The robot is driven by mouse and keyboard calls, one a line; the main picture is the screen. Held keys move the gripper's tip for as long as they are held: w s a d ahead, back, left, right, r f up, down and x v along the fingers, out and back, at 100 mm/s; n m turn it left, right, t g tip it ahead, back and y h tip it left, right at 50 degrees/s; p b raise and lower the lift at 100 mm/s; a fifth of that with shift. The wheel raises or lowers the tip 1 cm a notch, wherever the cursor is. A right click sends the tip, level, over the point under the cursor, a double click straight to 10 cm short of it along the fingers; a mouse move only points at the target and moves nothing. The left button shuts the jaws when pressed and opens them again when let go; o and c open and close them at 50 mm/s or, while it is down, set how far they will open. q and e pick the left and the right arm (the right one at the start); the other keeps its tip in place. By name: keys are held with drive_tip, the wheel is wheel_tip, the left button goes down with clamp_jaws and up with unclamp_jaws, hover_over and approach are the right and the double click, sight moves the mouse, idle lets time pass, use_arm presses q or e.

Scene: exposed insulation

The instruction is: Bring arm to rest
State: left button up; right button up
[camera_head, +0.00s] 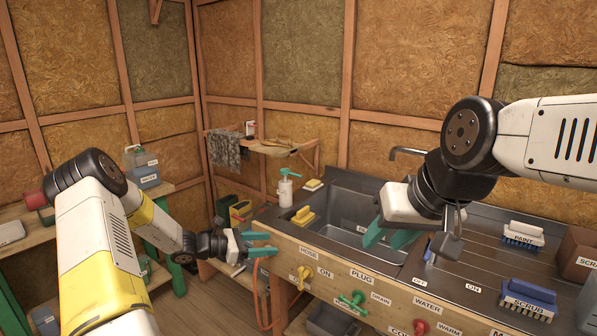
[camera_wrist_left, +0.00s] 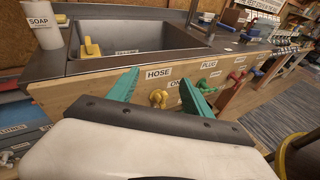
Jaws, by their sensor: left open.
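My left gripper (camera_head: 276,243) is open and empty in front of the left end of the sink counter, beside the yellow hose knob (camera_head: 304,274). In the left wrist view its two green fingers (camera_wrist_left: 168,80) are spread apart, with the HOSE label and the yellow knob (camera_wrist_left: 158,98) seen between them and nothing held. My right gripper (camera_head: 388,238) hangs over the front right of the sink basin (camera_head: 352,208). Its green fingers look apart, with nothing seen between them. Its wrist hides part of the counter behind.
The counter (camera_head: 480,262) holds a PAINT brush (camera_head: 523,234), a SCRUB brush (camera_head: 528,298), a soap bottle (camera_head: 285,190) and a yellow sponge (camera_head: 303,216). Green (camera_head: 352,300) and red (camera_head: 421,327) knobs stick out of its front.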

use_arm(q)
drive_tip(key=s+d+r+m+g+y, duration=0.2)
drive_tip(key=s+r+m+g+y, duration=0.1)
drive_tip(key=s+r+m, duration=0.4)
drive_tip(key=s+d+r+m+g+y, duration=0.25)
drive_tip(key=s+r+m, duration=0.25)
drive_tip(key=s+r, duration=0.35)
drive_tip(key=s+a+r+m+t+y, duration=0.2)
drive_tip(key=s+r+m, duration=0.3)
drive_tip(key=s, duration=0.4)
drive_tip(key=s+a+r+m+t+y, duration=0.3)
drive_tip(key=s+a+r+m+y, duration=0.1)
drive_tip(key=s, duration=0.5)
drive_tip(key=shift+a+r+m, duration=0.75)
drive_tip(key=shift+r+m, duration=0.05)
drive_tip(key=shift+r, duration=0.05)
drive_tip(key=shift+c, duration=0.4)
